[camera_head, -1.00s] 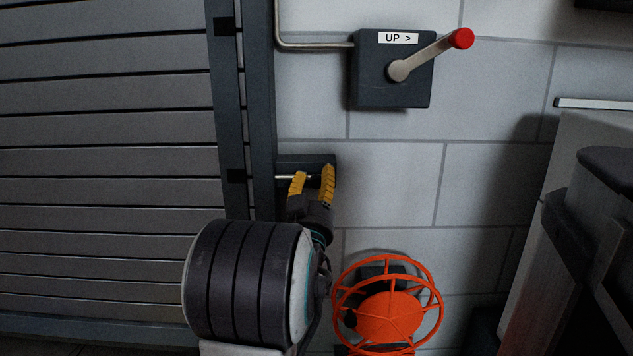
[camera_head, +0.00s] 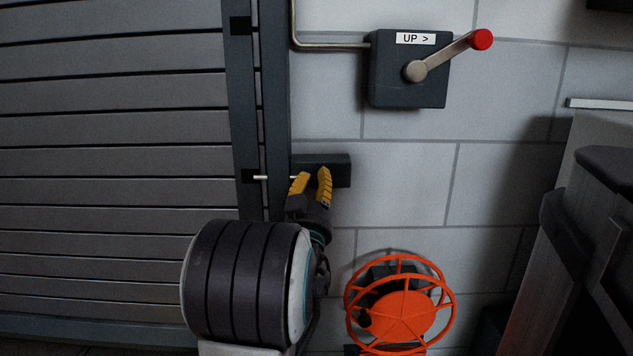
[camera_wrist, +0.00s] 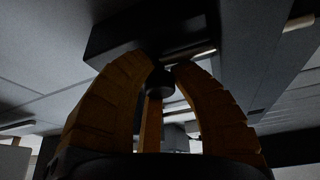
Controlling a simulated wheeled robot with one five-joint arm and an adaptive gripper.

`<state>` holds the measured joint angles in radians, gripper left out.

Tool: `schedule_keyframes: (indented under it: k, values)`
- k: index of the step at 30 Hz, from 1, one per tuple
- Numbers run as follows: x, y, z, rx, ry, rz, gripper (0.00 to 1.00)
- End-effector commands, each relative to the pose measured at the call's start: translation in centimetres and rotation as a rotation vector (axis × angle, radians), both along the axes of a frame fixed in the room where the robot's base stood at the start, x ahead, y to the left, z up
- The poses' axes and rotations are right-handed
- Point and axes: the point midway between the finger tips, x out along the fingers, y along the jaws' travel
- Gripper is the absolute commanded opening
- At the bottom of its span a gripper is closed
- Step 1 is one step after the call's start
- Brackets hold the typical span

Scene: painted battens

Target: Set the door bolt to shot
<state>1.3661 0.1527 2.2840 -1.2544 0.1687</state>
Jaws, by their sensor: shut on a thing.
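The door bolt has a dark housing (camera_head: 338,170) on the wall just right of the door frame. My gripper (camera_head: 312,176), with yellow fingers, is at the front of the housing. In the wrist view the fingers close around a dark round knob (camera_wrist: 160,82) below the housing (camera_wrist: 150,30), with the rod (camera_wrist: 190,54) behind it.
A dark box with a lever (camera_head: 448,57) and an "UP >" label is above right. A grey cabinet-like thing (camera_head: 590,140) is at the far right. The wall between is clear.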

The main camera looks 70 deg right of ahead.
Motion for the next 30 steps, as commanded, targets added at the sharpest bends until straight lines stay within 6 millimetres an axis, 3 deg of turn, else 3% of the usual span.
schedule_keyframes:
  k: [10,11,19,30]
  values:
    - [0.16,0.04,-0.17,0.004,0.001,0.003,0.00]
    - [0.16,0.04,-0.17,0.004,0.001,0.003,0.26]
    - [0.09,0.01,-0.09,0.002,0.001,0.001,0.50]
    - [0.09,0.03,0.00,0.000,0.001,0.002,0.51]
